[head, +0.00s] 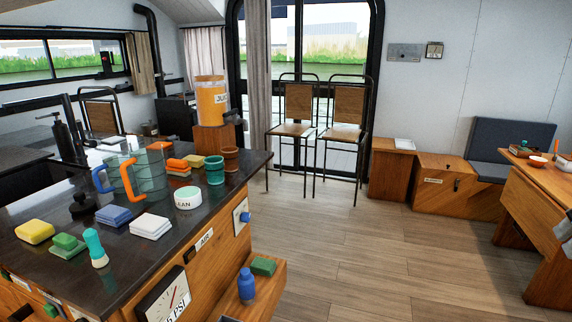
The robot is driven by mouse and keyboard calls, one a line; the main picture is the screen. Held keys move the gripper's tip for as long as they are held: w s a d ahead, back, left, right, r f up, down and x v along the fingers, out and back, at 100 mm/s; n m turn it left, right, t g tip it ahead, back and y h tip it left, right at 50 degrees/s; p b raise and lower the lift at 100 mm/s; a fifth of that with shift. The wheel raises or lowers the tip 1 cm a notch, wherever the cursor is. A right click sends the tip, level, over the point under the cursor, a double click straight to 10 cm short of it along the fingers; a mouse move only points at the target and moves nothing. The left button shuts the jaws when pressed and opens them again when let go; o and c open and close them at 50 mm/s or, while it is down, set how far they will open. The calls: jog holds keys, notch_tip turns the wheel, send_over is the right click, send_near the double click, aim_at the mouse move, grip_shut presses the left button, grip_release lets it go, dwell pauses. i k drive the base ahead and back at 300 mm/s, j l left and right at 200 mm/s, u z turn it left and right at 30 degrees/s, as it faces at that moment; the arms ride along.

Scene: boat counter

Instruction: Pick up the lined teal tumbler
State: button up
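The lined teal tumbler (214,170) stands upright on the dark counter (225,203), near its right part. Faint bands run around its body. A brown ribbed tumbler (231,160) stands just behind and to the right of it. A green and orange sponge-like stack lies to its left. A white round tub (188,198) sits in front of it, apart from it. My gripper is not in view.
Clear jugs (150,178) with orange and blue handles stand left of the tumbler. A juice dispenser (211,100) stands behind. The wooden floor (370,260) to the right is open.

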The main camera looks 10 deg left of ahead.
aim_at(213, 166)
jog(key=i+l+z, duration=0.6)
jog(key=i, duration=0.15)
jog(key=i+u, duration=0.45)
jog(key=i+l+u, duration=0.2)
jog(key=i+u, duration=0.3)
jog(key=i+j+u, duration=0.1)
jog(key=u, duration=0.35)
jog(key=i+u, duration=0.55)
jog(key=u, duration=0.3)
jog(key=i+l+u, duration=0.2)
jog(key=u, duration=0.2)
jog(key=i+l+u, duration=0.15)
jog(key=u, duration=0.3)
jog(key=i+l+u, duration=0.15)
jog(key=u, duration=0.15)
jog(key=i+l, duration=0.05)
jog(key=i, duration=0.05)
